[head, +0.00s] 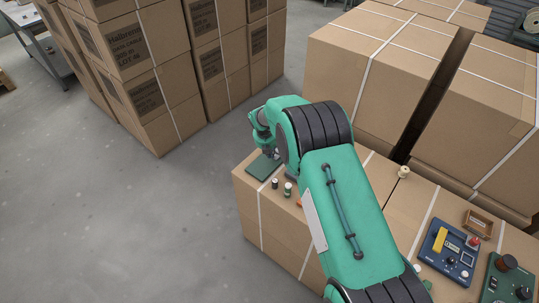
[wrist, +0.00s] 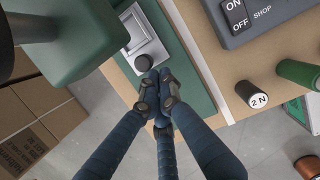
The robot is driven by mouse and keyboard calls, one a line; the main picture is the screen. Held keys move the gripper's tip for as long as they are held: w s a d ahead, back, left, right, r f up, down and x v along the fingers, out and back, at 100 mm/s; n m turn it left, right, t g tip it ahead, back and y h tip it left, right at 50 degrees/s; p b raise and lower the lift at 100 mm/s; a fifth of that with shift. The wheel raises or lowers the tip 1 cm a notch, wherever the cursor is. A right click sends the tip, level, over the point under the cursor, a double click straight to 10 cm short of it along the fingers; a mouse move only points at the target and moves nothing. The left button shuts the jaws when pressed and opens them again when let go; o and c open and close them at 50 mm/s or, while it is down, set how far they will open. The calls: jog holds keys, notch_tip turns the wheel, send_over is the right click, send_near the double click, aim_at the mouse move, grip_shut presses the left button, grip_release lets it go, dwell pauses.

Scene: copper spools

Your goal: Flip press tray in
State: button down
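The press stands on a green base plate (wrist: 193,75), which also shows in the head view (head: 263,168). A pale metal tray (wrist: 150,28) lies on this plate at the top of the wrist view, with a round black knob (wrist: 141,64) at its near end. A green press body (wrist: 75,40) covers the upper left of the wrist view. My gripper (wrist: 158,92) has its dark fingers drawn together just below the knob, over the plate's near edge. Nothing shows between the fingers; contact with the knob is unclear. In the head view my arm hides most of the press.
A grey ON/OFF box (wrist: 262,18) is to the right in the wrist view. Near it are a 2 N cylinder (wrist: 260,98), a green cylinder (wrist: 297,73) and a copper spool (wrist: 308,166). In the head view, a blue panel (head: 447,256) is at right; open floor (head: 130,220) is at left.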

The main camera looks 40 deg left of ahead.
jog(key=shift+s, duration=0.1)
jog(key=shift+s+d, duration=0.1)
jog(key=shift+s, duration=0.4)
jog(key=s, duration=0.1)
jog(key=s+p, duration=0.1)
jog(key=s, duration=0.1)
jog(key=shift+d+r, duration=0.2)
jog(key=shift+r, duration=0.15)
jog(key=v, duration=0.9)
jog(key=shift+r+p, duration=0.2)
jog(key=shift+p, duration=0.1)
jog(key=shift+w+d+r, duration=0.1)
